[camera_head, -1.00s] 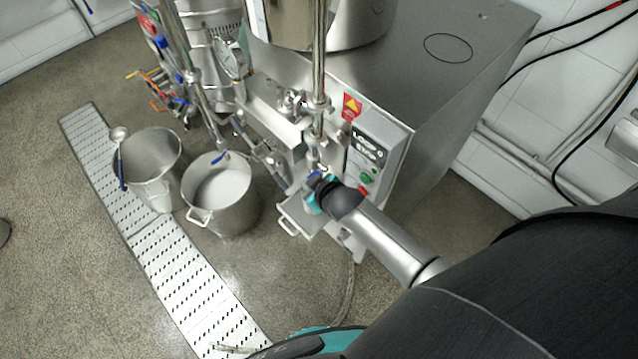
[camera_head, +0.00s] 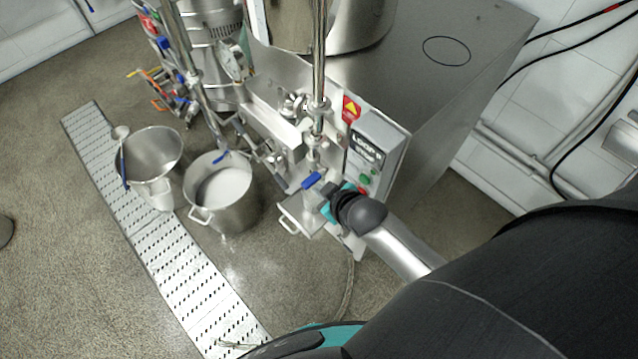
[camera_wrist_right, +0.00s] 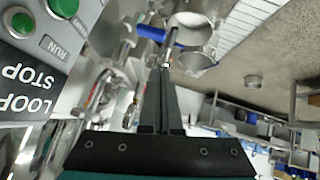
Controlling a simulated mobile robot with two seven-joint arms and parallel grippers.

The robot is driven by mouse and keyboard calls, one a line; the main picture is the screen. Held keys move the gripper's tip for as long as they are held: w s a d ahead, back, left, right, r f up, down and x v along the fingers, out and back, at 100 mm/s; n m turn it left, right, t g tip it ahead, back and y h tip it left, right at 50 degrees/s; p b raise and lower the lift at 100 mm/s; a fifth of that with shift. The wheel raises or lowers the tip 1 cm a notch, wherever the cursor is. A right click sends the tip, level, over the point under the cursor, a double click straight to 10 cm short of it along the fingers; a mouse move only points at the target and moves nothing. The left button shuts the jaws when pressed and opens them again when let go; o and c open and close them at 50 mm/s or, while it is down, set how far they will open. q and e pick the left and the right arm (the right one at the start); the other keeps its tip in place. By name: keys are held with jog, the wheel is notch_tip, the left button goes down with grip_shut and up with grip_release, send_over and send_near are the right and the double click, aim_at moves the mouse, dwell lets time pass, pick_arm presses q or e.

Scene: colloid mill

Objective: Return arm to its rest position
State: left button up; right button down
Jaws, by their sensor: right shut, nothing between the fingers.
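My right arm comes in from the lower right in the head view. Its gripper (camera_head: 326,205) is at the front of the steel mill (camera_head: 440,100), close to the control panel (camera_head: 377,150) and just below a blue-handled valve (camera_head: 312,180). In the wrist view the right gripper's fingers (camera_wrist_right: 163,95) are together with nothing between them. The blue handle (camera_wrist_right: 158,34) lies beyond the fingertips there, apart from them as far as I can tell. My left gripper is not in view.
Pipes and valves crowd the mill's front. Black cables (camera_head: 560,150) hang at the right wall.

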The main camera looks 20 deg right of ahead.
jog(key=s+d+f+m+g+b, duration=0.15)
jog(key=s+f+b, duration=0.25)
jog(key=s+f, duration=0.5)
jog(key=s+f+g+b, duration=0.3)
jog(key=s+f+b, duration=0.15)
jog(key=f, duration=0.85)
jog(key=s+d+f+m+g+b, duration=0.15)
jog(key=s+f+b, duration=0.25)
jog(key=s+f, duration=0.55)
jog(key=s+f+g+h+b, duration=0.1)
jog(key=s+f+g+b, duration=0.1)
jog(key=s+f, duration=0.7)
jog(key=shift+s+a+f+b, duration=0.15)
jog(key=shift+s+a+b, duration=0.2)
jog(key=shift+s+b, duration=0.45)
jog(key=shift+s, duration=0.1)
